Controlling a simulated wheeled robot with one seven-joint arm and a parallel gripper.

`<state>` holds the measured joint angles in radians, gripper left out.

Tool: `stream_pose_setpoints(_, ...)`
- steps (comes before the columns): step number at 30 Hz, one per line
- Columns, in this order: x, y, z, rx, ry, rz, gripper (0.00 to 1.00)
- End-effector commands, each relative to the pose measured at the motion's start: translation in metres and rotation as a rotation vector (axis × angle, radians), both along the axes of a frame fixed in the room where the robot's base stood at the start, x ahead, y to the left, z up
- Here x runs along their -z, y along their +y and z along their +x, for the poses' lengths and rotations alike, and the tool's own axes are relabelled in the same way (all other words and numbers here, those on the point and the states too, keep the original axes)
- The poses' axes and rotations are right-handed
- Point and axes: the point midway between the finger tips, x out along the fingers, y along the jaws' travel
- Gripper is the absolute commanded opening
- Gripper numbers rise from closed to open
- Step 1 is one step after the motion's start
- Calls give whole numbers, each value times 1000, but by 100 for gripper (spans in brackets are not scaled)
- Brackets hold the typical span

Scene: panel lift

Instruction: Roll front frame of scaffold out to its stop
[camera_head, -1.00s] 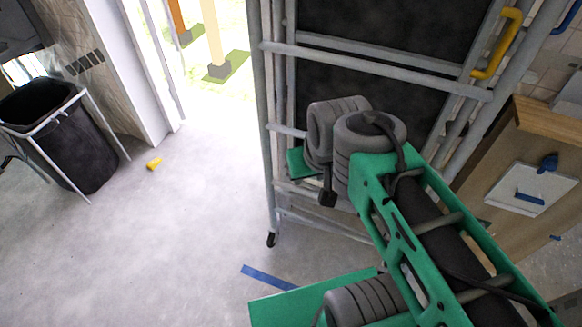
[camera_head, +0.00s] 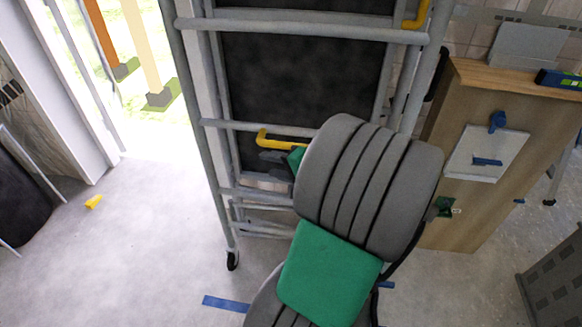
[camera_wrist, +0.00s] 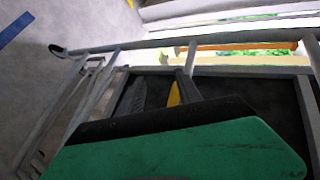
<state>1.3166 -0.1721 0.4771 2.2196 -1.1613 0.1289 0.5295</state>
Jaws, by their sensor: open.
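The scaffold's front frame of grey tubes (camera_head: 195,110) stands upright in the middle of the head view, with a dark panel (camera_head: 300,80) behind it. A caster wheel (camera_head: 232,260) at its lower left foot rests on the floor. A yellow handle (camera_head: 263,137) is low on the frame; another yellow handle (camera_head: 415,16) is higher at the right. My gripper (camera_head: 276,160) is at the lower handle, partly hidden by my arm. In the wrist view my gripper (camera_wrist: 160,88) is open, with the yellow handle (camera_wrist: 173,94) showing between its fingers. I cannot tell whether they touch it.
A blue tape strip (camera_head: 226,303) lies on the floor just in front of the caster. A small yellow block (camera_head: 93,201) and a black bin (camera_head: 22,205) are at the left. A wooden cabinet (camera_head: 450,150) stands at the right. The floor at the left is mostly clear.

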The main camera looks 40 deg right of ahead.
Motion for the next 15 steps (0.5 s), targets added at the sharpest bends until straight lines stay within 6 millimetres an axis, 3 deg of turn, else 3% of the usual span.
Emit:
stream_pose_setpoints(1,16,-28,-14,102,-72,75,41)
stream_pose_setpoints(3,10,-55,-30,205,-168,154,41)
stream_pose_setpoints(7,0,-79,-46,295,-263,221,41)
stream_pose_setpoints(11,-2,-82,-33,298,-273,227,41)
stream_pose_setpoints(15,2,-84,-5,294,-269,226,41)
